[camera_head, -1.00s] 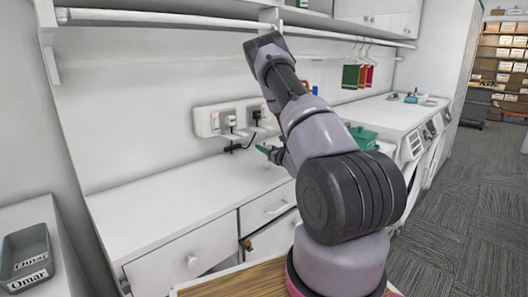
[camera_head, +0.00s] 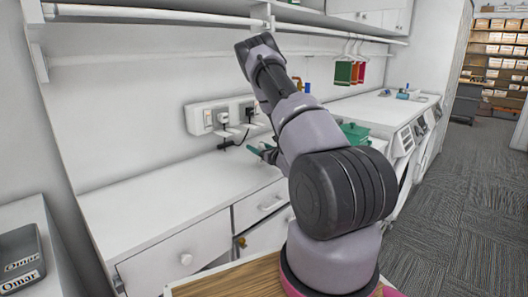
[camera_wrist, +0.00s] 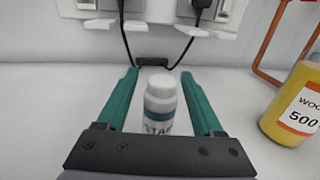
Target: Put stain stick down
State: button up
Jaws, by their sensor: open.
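The stain stick (camera_wrist: 160,100) is a white bottle with a white cap and a blue-and-white label partly reading "STA". In the wrist view it stands upright on the white counter, between the two green fingers of my gripper (camera_wrist: 159,77). The fingers are apart, one on each side, with a visible gap to the bottle. Its lower part is hidden behind the gripper's dark palm. In the head view my gripper (camera_head: 264,153) is low over the counter (camera_head: 160,195), near the wall sockets; my arm hides the bottle there.
A yellow bottle (camera_wrist: 293,105) labelled "500" stands right of my gripper, by a copper-coloured wire frame (camera_wrist: 268,45). Plugs and black cables (camera_wrist: 125,40) hang behind. A green container (camera_head: 355,133) is further right. The counter's left part is clear.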

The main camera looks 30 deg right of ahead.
jog(key=s, duration=0.3)
jog(key=s+d, duration=0.1)
jog(key=s, duration=0.2)
jog(key=s+d, duration=0.1)
jog(key=s, duration=0.2)
jog(key=shift+s+d, duration=0.1)
jog(key=shift+s, duration=0.95)
jog(key=s+a+r+n+g+y, duration=0.2)
jog(key=a+r+n+g+y, duration=0.3)
jog(key=a+r, duration=0.45)
jog(key=s+a+r+n+g+y, duration=0.2)
jog(key=a+r+n+g+y, duration=0.1)
jog(key=a+r+n+y, duration=0.55)
jog(key=s+a+r+n+g+h, duration=0.3)
jog(key=s+a+n+g, duration=0.15)
jog(key=s, duration=0.35)
jog(key=s+a+r+n+g+h, duration=0.35)
jog(key=s+a+n, duration=0.2)
jog(key=s, duration=0.35)
jog(key=s+d+r+n+t+h, duration=0.5)
jog(key=d+r+n+h, duration=0.1)
jog(key=d+h, duration=0.2)
jog(key=shift+s+r+t, duration=0.15)
jog(key=shift+r+t, duration=0.15)
jog(key=shift+r, duration=0.1)
